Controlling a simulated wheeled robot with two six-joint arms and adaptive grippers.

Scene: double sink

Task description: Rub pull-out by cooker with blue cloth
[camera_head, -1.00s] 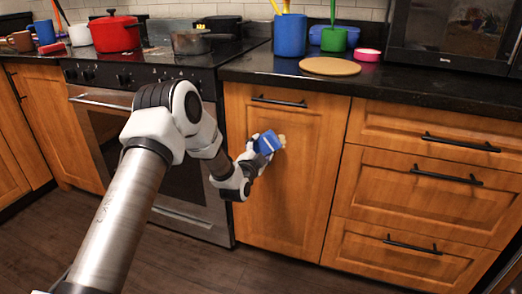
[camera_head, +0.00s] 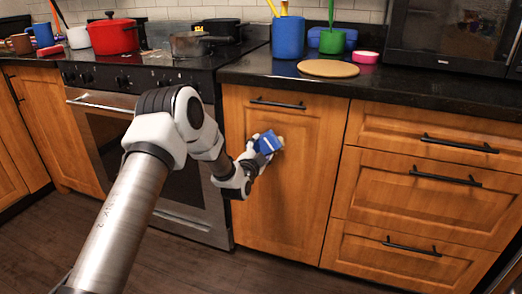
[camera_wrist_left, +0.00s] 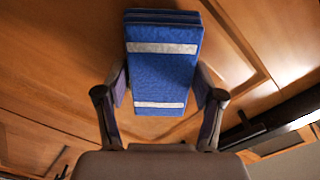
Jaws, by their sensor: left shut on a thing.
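The pull-out (camera_head: 285,190) by the cooker is a shut wooden front with a black handle (camera_head: 277,103) at its top. My left gripper (camera_head: 256,155) is at the upper middle of this front. It is shut on the folded blue cloth (camera_head: 267,141). In the left wrist view the blue cloth (camera_wrist_left: 162,75) with pale bands sits between the two fingers of the left gripper (camera_wrist_left: 160,88). The cloth is against or very close to the wood; contact itself is hidden. A small pale yellowish patch (camera_head: 280,142) shows at the cloth's right edge. My right gripper is out of view.
The cooker (camera_head: 150,140) stands left of the pull-out, with a red pot (camera_head: 115,36) on top. Drawers (camera_head: 425,180) with black handles are to the right. On the counter above are a blue container (camera_head: 289,37), a green cup (camera_head: 332,41) and a round board (camera_head: 328,68).

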